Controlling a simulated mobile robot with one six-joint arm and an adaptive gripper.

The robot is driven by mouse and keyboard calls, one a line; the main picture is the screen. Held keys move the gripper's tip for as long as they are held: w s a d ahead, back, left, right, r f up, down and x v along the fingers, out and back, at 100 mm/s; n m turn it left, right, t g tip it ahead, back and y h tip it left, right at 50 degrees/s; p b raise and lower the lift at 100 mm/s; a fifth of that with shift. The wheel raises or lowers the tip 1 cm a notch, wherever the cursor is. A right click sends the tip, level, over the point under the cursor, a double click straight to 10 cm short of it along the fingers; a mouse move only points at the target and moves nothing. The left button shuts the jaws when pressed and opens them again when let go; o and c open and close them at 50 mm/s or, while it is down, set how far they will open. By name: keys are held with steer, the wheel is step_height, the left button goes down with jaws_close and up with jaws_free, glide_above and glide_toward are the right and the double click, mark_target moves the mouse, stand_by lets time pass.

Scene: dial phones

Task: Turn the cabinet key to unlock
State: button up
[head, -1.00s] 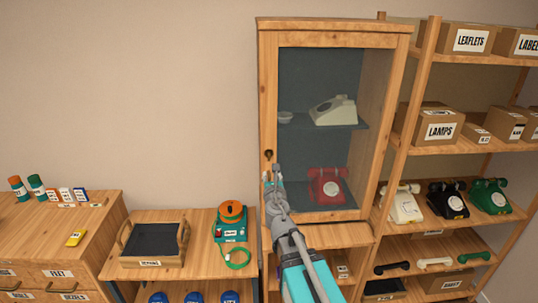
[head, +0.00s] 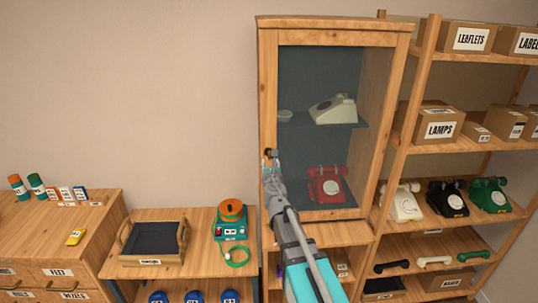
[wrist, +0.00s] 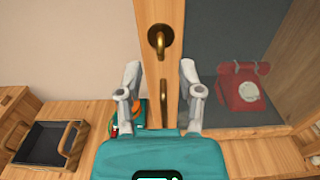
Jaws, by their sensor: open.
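The glass-front wooden cabinet (head: 268,90) stands upright with its door closed. A brass key (wrist: 159,38) sits in a round lock plate on the door's left stile, seen at the top middle of the wrist view. A narrow upright brass piece (wrist: 163,92) is below it on the same stile. My gripper (wrist: 160,70) is open and empty, its fingers on either side of the stile in the picture, their tips below the key. In the head view my gripper (head: 270,154) largely covers the lock area. I cannot tell its exact distance from the door.
Behind the glass are a red phone (head: 325,185) and a cream phone (head: 333,109). An open shelf with boxes and phones stands close on the right. A low bench on the left holds a dark tray (head: 153,240) and a green-and-orange device (head: 230,220). The wall left of the cabinet is bare.

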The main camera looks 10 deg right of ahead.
steer(key=shift+w+d, duration=0.2)
steer(key=shift+w, duration=1.5)
steer(key=shift+w+d, duration=0.15)
steer(key=shift+w, duration=1.55)
jaws_close()
